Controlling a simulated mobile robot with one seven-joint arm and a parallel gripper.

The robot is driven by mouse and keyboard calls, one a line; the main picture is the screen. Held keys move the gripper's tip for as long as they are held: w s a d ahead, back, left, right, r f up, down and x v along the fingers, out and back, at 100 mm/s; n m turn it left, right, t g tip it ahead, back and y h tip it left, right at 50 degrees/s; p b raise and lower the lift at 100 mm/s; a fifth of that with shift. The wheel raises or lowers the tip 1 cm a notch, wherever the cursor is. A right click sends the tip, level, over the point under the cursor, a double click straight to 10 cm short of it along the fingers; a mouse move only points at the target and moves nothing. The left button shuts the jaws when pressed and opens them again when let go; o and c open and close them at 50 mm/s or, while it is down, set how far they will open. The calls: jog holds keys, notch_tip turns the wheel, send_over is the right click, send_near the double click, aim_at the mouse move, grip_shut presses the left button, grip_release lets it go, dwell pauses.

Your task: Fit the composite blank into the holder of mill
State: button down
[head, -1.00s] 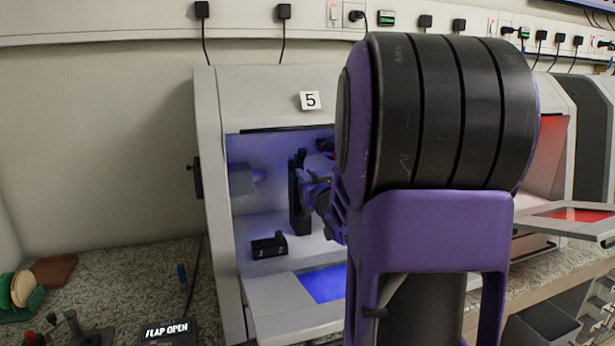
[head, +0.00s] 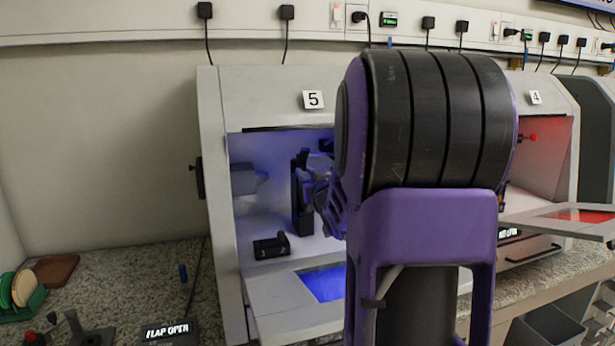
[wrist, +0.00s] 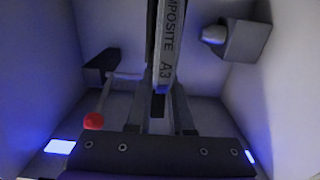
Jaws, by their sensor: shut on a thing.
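The composite blank (wrist: 167,55) shows edge-on in the wrist view, with lettering ending in "MPOSITE A3" along its rim. My gripper (wrist: 160,108) is shut on it. In the head view my arm hides most of the gripper and the blank. Mill 5 (head: 268,97) stands with its flap open and blue light inside. A black upright fixture (head: 302,195), which looks like the holder, stands in its chamber beside my gripper. In the wrist view a red-knobbed lever (wrist: 93,121) is at the left. I cannot tell whether the blank touches the holder.
A spindle housing (wrist: 245,42) projects from the chamber wall. A small black block (head: 271,245) sits on the chamber floor. The lowered flap (head: 275,305) extends at the front. Mill 4 (head: 545,125), lit red, stands to the right. Coloured discs in a green rack (head: 25,305) are at far left.

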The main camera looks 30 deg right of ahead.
jog(key=shift+w+d+f, duration=0.1)
jog(key=shift+w+f, duration=0.1)
jog(key=shift+w, duration=0.3)
jog(key=c, duration=0.7)
grip_release()
jog(key=shift+s, duration=0.1)
